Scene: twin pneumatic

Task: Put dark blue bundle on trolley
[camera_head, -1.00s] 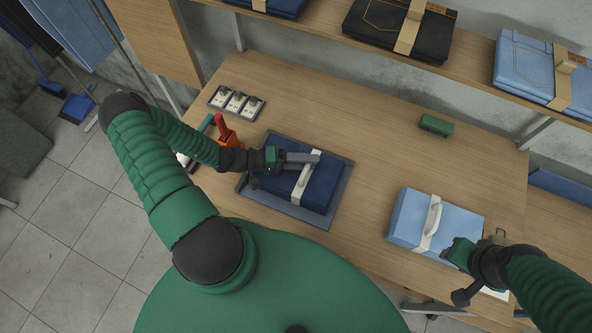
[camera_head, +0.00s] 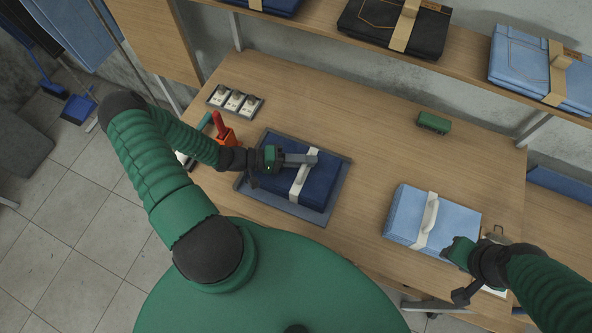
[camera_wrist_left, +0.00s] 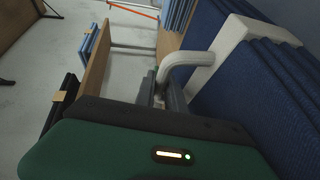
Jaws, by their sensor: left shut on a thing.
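The dark blue bundle (camera_head: 322,192) lies flat on a grey tray (camera_head: 340,188) on the table, with a pale strap and handle around it. My left gripper (camera_head: 312,160) is shut on the handle at the top of the bundle. In the left wrist view the fingers (camera_wrist_left: 163,92) meet the white handle (camera_wrist_left: 185,62), with dark blue folded cloth (camera_wrist_left: 240,100) beside it. My right gripper (camera_head: 455,262) is by the near corner of a light blue bundle (camera_head: 405,215); its fingers are not clear. I cannot make out a trolley for certain.
A red and orange tool (camera_head: 222,130) stands close to my left wrist. A switch panel (camera_head: 235,102) and a green box (camera_head: 433,123) are on the table (camera_head: 350,120). Folded bundles lie on the shelf above. Table space between the two bundles is clear.

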